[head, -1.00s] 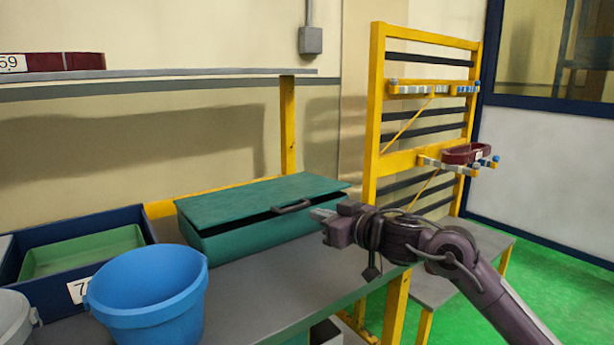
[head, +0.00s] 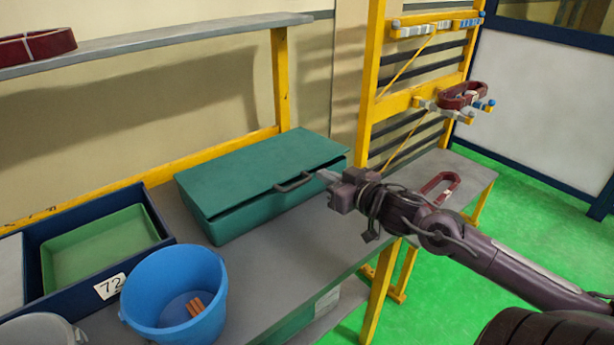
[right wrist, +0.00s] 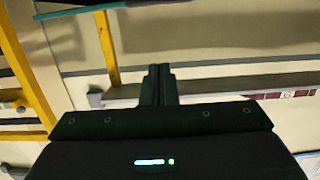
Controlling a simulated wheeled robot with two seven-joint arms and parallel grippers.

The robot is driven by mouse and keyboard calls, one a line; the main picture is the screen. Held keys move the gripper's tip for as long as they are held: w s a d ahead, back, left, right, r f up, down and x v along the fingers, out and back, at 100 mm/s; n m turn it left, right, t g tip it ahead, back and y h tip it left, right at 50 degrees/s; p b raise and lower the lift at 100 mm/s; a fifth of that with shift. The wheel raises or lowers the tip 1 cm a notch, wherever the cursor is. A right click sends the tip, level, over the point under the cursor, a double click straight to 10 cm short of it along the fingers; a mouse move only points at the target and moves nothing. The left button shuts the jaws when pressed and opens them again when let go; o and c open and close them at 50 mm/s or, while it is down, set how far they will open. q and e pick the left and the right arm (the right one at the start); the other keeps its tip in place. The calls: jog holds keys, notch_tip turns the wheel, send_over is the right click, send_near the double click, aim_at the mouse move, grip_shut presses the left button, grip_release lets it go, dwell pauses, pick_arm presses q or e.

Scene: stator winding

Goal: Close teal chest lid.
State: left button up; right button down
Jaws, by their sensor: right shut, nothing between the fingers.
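The teal chest (head: 262,185) stands on the grey workbench at its back middle. Its lid (head: 255,170) is nearly down, with a thin dark gap along the front edge. A dark handle (head: 293,182) sticks out from the lid's front. My right gripper (head: 325,176) is shut and empty, just right of the handle at the chest's front right corner; I cannot tell whether it touches the chest. In the right wrist view its fingers (right wrist: 158,84) are together, and the chest does not clearly show there. My left gripper is not in view.
A blue bucket (head: 176,295) with orange pieces inside stands on the bench (head: 275,258) in front of the chest. A navy crate (head: 160,236) with a green tray is at left. A yellow rack (head: 372,90) holding a dark red ring (head: 462,95) stands behind right. A grey shelf (head: 150,42) hangs above.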

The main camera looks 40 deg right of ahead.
jog(key=w+f, duration=0.5)
jog(key=w, duration=0.2)
jog(key=shift+w+a+b, duration=0.25)
jog(key=shift+b, duration=0.05)
jog(key=shift+f, duration=0.15)
